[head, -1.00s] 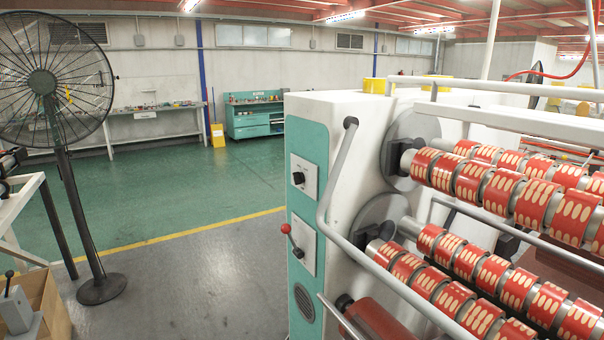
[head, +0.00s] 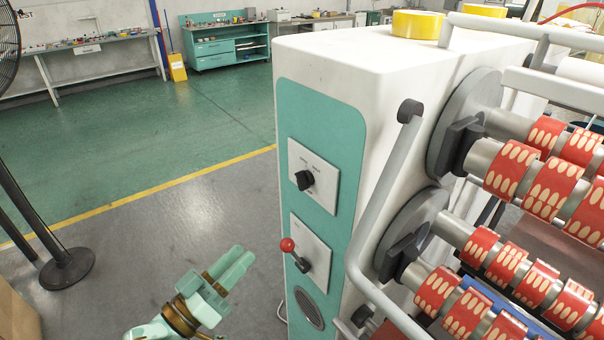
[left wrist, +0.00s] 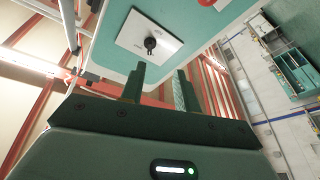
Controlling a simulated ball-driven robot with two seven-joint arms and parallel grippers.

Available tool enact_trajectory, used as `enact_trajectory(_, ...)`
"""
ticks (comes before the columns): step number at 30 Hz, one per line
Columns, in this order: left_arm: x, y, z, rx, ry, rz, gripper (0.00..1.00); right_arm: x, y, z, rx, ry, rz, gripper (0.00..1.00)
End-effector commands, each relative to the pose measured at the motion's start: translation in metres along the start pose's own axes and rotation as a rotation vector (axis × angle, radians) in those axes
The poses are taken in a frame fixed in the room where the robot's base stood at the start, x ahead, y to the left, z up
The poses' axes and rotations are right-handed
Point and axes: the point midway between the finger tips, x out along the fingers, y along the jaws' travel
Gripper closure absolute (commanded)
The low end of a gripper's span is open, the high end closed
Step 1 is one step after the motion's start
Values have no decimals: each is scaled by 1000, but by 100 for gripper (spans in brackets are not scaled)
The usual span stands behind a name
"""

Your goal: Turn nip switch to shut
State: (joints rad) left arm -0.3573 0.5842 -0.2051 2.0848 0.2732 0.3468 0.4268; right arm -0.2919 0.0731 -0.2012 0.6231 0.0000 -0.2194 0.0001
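A black rotary switch (head: 305,180) sits on a white plate on the teal front panel of the white machine. It also shows in the left wrist view (left wrist: 150,44), just beyond the fingers. I cannot read its labels. Below it, a lever with a red ball (head: 287,244) is on a second white plate. The red ball shows partly at the top of the left wrist view (left wrist: 207,3). My left gripper (head: 243,254) is open and empty, left of and lower than the switch in the head view. Its two fingers (left wrist: 160,70) stand apart, touching nothing. My right gripper is not in view.
A bent grey rail (head: 380,200) runs along the machine's right side, before rollers with red label rolls (head: 515,168). A round vent (head: 308,308) is low on the panel. The floor left of the machine is clear up to a fan stand (head: 66,268).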

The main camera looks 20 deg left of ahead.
Motion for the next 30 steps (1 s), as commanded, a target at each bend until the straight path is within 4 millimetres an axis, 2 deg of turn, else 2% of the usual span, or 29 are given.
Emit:
enact_trajectory(3,2,12,-15,-88,55,34,68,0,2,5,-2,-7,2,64)
enact_trajectory(8,12,12,-18,-128,69,40,68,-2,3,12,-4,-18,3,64)
enact_trajectory(11,29,13,-20,-127,70,40,68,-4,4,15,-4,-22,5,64)
enact_trajectory(18,91,15,-24,-124,69,41,68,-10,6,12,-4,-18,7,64)
enact_trajectory(24,135,16,-26,-124,67,39,68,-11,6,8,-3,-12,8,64)
enact_trajectory(30,159,16,-26,-124,64,37,68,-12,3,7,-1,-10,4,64)
